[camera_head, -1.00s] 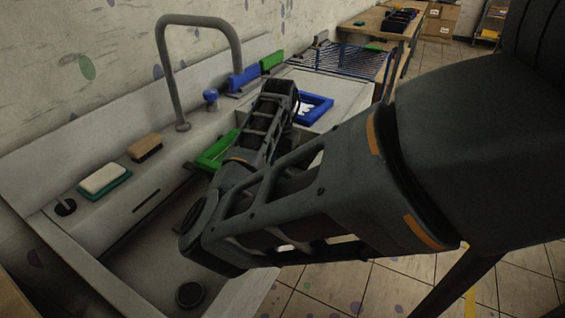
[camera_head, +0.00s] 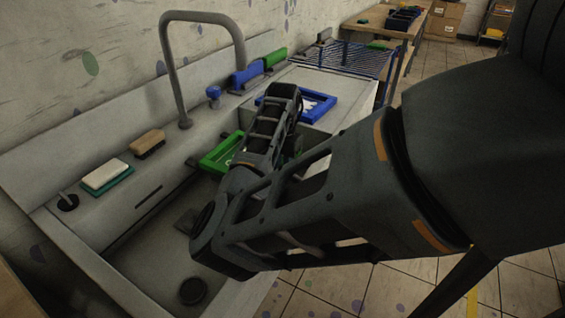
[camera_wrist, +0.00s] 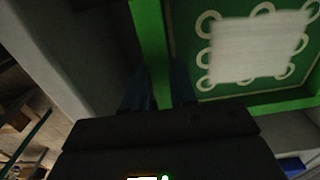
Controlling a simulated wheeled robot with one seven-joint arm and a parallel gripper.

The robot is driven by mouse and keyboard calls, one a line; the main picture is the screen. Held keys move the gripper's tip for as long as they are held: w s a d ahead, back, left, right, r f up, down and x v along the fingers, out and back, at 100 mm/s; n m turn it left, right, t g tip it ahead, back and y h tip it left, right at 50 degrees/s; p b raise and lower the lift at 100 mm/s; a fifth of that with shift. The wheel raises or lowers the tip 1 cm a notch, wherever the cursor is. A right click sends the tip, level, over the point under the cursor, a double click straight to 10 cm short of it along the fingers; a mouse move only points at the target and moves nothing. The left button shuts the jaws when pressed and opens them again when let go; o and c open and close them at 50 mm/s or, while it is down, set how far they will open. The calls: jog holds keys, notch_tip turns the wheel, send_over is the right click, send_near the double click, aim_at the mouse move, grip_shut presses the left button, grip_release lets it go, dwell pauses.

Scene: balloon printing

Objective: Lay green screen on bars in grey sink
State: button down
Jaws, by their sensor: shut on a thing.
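The green screen (camera_head: 218,158) is a flat green frame at the far end of the grey sink (camera_head: 150,255), partly hidden behind my arm. In the wrist view the green screen (camera_wrist: 150,35) shows a green frame around a mesh with a pale patch and rings. My gripper (camera_wrist: 160,88) is shut on one side bar of the frame, with a dark finger on each side of it. In the head view my arm hides the fingers. I cannot make out the bars in the sink, nor whether the screen touches anything.
A curved tap (camera_head: 180,75) rises behind the sink. A sponge (camera_head: 105,173) and a brush (camera_head: 147,143) lie on the ledge. A blue frame (camera_head: 325,103) lies beyond the screen, and a blue wire rack (camera_head: 345,58) stands farther back. The near basin holds a round drain (camera_head: 193,291).

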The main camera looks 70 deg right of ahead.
jog(key=shift+f, duration=0.25)
dwell(0.6)
jog(key=c, duration=0.8)
grip_release()
jog(key=shift+r, duration=0.1)
notch_tip(320, 180, up, 8)
jog(key=shift+f, duration=0.15)
